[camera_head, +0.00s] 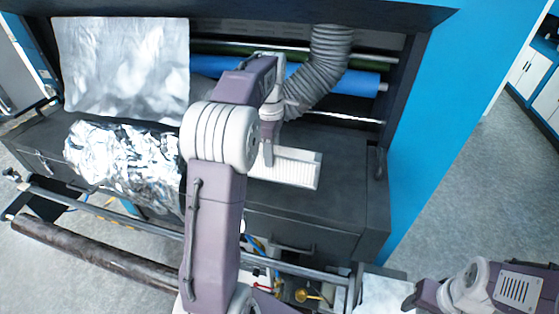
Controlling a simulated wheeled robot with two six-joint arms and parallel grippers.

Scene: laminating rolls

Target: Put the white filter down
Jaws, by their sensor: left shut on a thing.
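The white filter (298,169) is a pale rectangular block with a ribbed top. It is at the dark machine deck, right of my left arm. My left gripper (268,155) reaches over the deck and is shut on the filter's left end. The arm hides part of the filter, and I cannot tell whether the filter touches the deck. My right gripper (412,300) is at the bottom right, away from the filter, and its fingers are not clear enough to judge.
A grey corrugated hose (325,65) hangs behind the filter. Blue roller (360,84) runs behind it. Crumpled silver foil (120,160) covers the deck's left side. A dark bar (95,250) crosses the front left. The dark deck (345,170) is clear right of the filter.

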